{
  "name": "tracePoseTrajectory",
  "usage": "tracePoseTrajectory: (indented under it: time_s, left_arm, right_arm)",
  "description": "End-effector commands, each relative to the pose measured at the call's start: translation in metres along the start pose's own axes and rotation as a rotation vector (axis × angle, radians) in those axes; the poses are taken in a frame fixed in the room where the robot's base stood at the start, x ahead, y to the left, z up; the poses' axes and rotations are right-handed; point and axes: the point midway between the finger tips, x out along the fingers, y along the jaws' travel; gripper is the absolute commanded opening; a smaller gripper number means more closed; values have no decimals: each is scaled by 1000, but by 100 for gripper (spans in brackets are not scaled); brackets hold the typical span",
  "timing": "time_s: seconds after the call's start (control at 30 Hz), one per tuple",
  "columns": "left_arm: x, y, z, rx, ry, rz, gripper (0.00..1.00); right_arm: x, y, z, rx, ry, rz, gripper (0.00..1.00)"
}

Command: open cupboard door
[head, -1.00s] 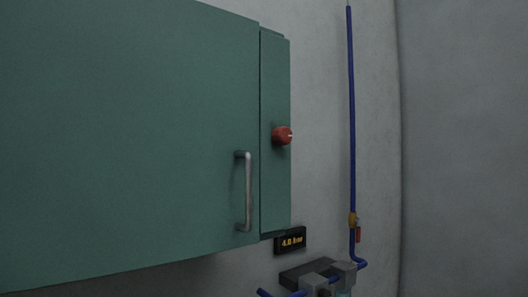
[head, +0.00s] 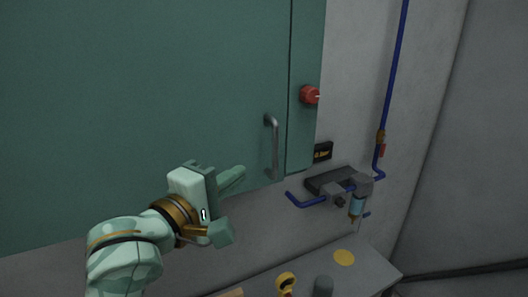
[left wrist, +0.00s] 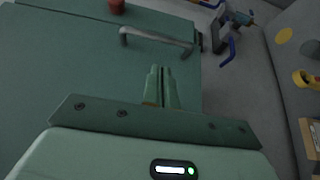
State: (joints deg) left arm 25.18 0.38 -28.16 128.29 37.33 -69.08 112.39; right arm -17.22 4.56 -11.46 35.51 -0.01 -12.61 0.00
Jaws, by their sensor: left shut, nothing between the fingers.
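The green cupboard door (head: 150,110) fills the left of the head view and looks shut, flush beside the narrow side panel. Its grey vertical bar handle (head: 274,150) sits near the door's lower right corner. The door (left wrist: 60,75) and the handle (left wrist: 155,39) also show in the left wrist view. My left gripper (head: 242,172) is just left of the handle's lower end and apart from it. Its fingers (left wrist: 162,72) are closed together and empty, pointing toward the handle. My right gripper is in neither view.
A red knob (head: 310,95) is on the side panel (head: 306,60). A blue pipe (head: 392,80) and a filter unit (head: 357,200) are on the wall to the right. Below is a grey bench (head: 370,272) with a yellow disc (head: 344,257) and a yellow item (head: 286,282).

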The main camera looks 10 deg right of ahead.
Motion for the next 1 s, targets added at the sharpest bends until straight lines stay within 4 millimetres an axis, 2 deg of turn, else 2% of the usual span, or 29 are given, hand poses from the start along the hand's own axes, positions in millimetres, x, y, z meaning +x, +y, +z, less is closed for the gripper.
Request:
tracePoseTrajectory:
  time_s: [0.3, 0.5, 0.67, 1.0]
  left_arm:
    - [58, 0, -1, 2, 2, -2, 0]
    - [81, 0, -1, 3, 3, -1, 0]
    - [87, -1, -1, 3, 2, -1, 0]
    - [87, -1, -1, 3, 2, -1, 0]
  right_arm:
    - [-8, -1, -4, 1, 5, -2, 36]
    - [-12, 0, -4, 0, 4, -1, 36]
    - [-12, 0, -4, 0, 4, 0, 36]
    - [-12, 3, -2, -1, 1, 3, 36]
